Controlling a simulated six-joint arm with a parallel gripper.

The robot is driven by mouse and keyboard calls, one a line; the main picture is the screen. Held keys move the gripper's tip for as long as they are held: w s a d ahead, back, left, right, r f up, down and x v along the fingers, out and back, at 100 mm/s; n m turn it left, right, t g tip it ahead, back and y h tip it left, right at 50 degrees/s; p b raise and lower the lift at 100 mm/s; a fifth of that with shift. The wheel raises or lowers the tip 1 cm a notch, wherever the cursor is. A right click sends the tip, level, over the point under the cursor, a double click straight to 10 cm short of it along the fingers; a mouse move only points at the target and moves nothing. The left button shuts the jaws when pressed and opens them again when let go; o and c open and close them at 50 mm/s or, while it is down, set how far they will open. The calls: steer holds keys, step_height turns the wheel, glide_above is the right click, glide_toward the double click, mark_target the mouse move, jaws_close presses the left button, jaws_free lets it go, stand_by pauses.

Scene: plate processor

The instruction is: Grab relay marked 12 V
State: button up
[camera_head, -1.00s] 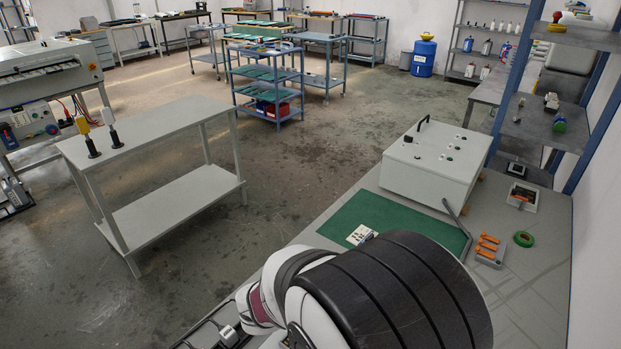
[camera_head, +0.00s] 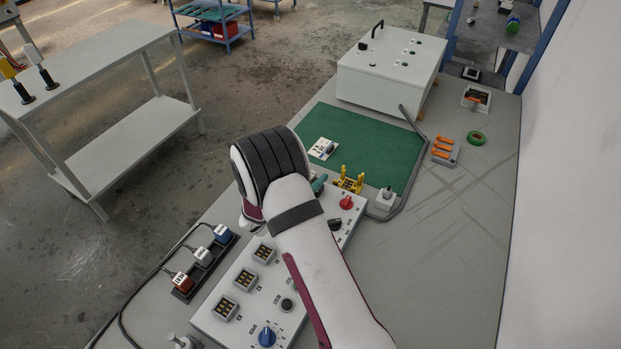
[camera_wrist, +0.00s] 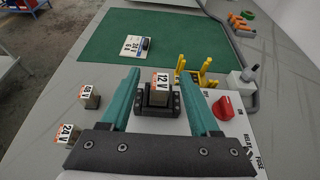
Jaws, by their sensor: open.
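The relay marked 12 V (camera_wrist: 161,92) is a small block with a white and orange label. In the wrist view it stands in a dark socket (camera_wrist: 150,109) on the white control panel (camera_wrist: 255,150). My gripper (camera_wrist: 161,73) has two teal fingers, wide apart, one on each side of the relay in the picture, with gaps on both sides. I cannot tell the height of the fingertips over it. In the head view my arm hides this relay, and a bit of teal finger shows (camera_head: 318,185).
Other relays stand left of the panel, one labelled 24 V (camera_wrist: 68,133) and one hard to read (camera_wrist: 89,98). A red knob (camera_wrist: 228,106) and yellow prongs (camera_wrist: 203,72) stand right of the fingers. Beyond lie a green mat (camera_head: 385,150) and a white box (camera_head: 385,75).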

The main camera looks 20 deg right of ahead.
steer(key=shift+w+d+f, duration=0.1)
steer(key=shift+w+d, duration=0.1)
jaws_close()
stand_by(0.4)
